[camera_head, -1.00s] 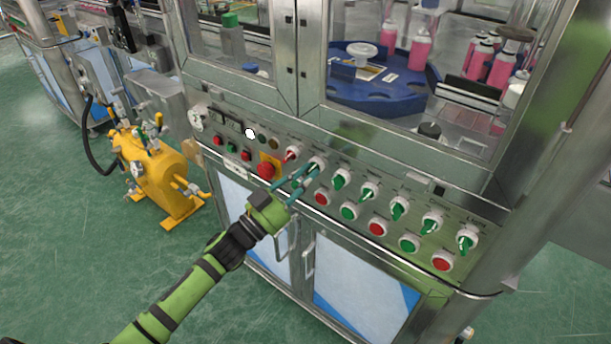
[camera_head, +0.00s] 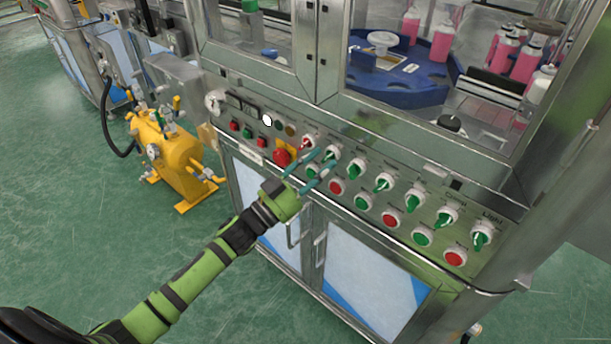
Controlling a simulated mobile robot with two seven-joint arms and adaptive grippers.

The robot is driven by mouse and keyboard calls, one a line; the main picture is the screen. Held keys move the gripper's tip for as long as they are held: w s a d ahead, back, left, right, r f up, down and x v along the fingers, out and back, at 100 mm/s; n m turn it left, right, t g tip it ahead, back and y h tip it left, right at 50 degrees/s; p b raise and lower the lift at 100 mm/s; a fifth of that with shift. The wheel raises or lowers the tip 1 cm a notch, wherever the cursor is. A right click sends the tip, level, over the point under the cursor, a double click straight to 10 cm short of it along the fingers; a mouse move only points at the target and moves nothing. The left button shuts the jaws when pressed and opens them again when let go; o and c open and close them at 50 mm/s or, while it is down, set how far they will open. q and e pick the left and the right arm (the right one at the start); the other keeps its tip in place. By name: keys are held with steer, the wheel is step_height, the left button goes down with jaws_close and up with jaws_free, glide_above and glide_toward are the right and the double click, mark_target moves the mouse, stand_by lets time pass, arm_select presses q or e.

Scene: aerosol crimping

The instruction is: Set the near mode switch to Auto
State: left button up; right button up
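The control panel (camera_head: 262,146) on the machine front carries a slanting row of rotary switches. A red-handled switch (camera_head: 308,142) is at the row's left, followed by a green-handled switch (camera_head: 331,153) and several more green ones. Their labels are mostly too small to read, so I cannot tell which is the mode switch or its setting. My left gripper (camera_head: 326,160) is at the panel, its two fingers apart, with the tips close to the first green-handled switch. I cannot tell whether they touch it. Nothing shows between the fingers. My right gripper is out of view.
Red and green push buttons (camera_head: 390,219) run below the switches. A red emergency stop (camera_head: 282,157) sits left of my fingers. Door handles (camera_head: 320,253) project below the panel. A yellow tank (camera_head: 172,165) stands left on the green floor. Glass windows rise above the panel.

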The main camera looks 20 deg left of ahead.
arm_select(q)
steer(key=v, duration=1.1)
steer(key=shift+s, duration=0.25)
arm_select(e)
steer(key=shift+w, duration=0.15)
arm_select(q)
steer(key=shift+a+f, duration=0.1)
steer(key=shift+f, duration=0.1)
